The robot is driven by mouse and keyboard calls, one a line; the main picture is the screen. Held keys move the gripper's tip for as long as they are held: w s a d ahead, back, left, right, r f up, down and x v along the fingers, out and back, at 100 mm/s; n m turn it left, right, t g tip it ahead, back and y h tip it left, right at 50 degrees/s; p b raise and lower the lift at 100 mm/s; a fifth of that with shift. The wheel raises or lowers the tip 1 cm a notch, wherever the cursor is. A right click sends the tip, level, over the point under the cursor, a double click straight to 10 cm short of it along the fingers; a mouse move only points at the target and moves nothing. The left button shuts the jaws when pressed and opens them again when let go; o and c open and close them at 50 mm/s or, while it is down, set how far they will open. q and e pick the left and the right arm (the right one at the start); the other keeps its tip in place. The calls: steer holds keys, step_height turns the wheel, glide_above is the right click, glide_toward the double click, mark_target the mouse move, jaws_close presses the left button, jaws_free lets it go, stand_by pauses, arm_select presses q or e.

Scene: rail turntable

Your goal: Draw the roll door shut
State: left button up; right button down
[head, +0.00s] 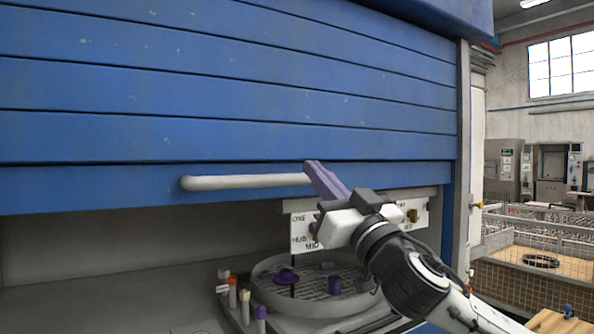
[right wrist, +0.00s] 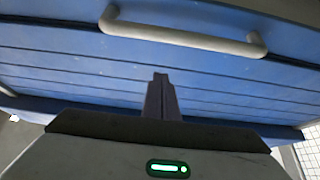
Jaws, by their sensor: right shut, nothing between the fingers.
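The blue slatted roll door (head: 230,95) hangs partly down, with an open gap below its bottom slat in the head view. A pale grey bar handle (head: 240,182) is fixed along that bottom slat. My right gripper (head: 312,168) is shut and empty, its purple fingers at the handle's right end, hiding it in the head view. In the right wrist view the roll door (right wrist: 60,55) fills the upper part, and the handle (right wrist: 185,36) lies beyond the fingertips (right wrist: 160,78), with a visible gap in the picture. I cannot tell whether the fingers touch the door. My left gripper is not in view.
Below the door, a round tray (head: 265,300) with purple pieces stands inside the opening, near a labelled white board (head: 300,240). Small coloured-topped pegs (head: 232,290) stand at its left. A grey door post (head: 463,150) rises at the right, with a wire fence (head: 530,240) beyond.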

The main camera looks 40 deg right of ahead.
mark_target(297, 175)
steer(key=p+x, duration=0.6)
steer(key=x, duration=0.2)
steer(key=shift+w+f+b, duration=0.1)
steer(key=shift+f+b, duration=0.3)
steer(key=shift+f, duration=1.85)
